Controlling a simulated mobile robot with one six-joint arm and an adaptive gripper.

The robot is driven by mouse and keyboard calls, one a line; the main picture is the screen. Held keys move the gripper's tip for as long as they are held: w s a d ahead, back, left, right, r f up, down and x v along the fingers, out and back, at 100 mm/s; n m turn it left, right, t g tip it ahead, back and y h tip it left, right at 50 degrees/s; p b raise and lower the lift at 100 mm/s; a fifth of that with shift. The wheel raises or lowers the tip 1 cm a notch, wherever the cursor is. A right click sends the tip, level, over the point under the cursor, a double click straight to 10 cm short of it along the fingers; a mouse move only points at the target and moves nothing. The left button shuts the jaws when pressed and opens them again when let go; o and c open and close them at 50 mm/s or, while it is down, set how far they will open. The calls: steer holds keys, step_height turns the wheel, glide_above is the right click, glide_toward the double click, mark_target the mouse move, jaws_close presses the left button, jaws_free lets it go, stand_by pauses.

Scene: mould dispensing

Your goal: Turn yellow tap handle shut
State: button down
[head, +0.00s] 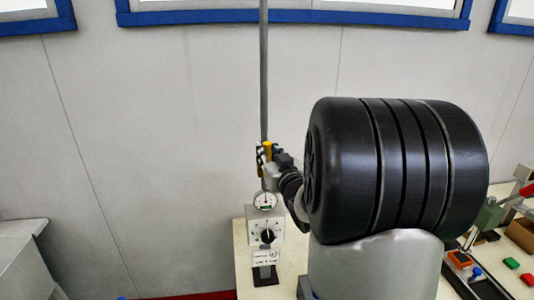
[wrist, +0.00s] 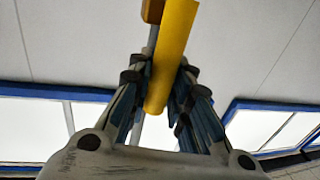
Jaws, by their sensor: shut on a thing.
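The yellow tap handle (wrist: 172,55) runs from the top of the wrist view down between my gripper's fingers. In the head view the yellow handle (head: 267,149) shows as a small piece near the grey vertical pipe. My gripper (wrist: 160,92) has a finger on each side of the handle and is shut on it. In the head view my gripper (head: 265,158) is at the pipe, above the dial gauge. The tap body is mostly hidden by my gripper; a brown-orange piece (wrist: 152,11) shows beside the handle in the wrist view.
A round gauge (head: 265,200) and a white box with a black knob (head: 267,236) stand below the tap. The grey pipe (head: 263,70) rises along the wall. A green device (head: 488,215) and red and green buttons are on the bench at right.

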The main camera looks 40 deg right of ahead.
steer(key=shift+d, duration=0.15)
stand_by(0.5)
steer(key=s+d+f+m+h+b, duration=0.2)
steer(key=m+b, duration=0.4)
steer(key=m, duration=0.4)
steer(key=s+d+f+m+h+b, duration=0.2)
steer(key=d+f+m+b, duration=0.2)
steer(key=m, duration=0.6)
steer(key=shift+f+h+b, duration=0.3)
steer(key=shift+f+b, duration=0.7)
steer(key=shift+b, duration=0.05)
steer(key=shift+f+m, duration=0.1)
steer(key=shift+m, duration=0.2)
steer(key=c, duration=1.9)
jaws_free()
steer(key=o, duration=0.4)
steer(key=shift+r, duration=0.25)
steer(key=shift+o, duration=0.2)
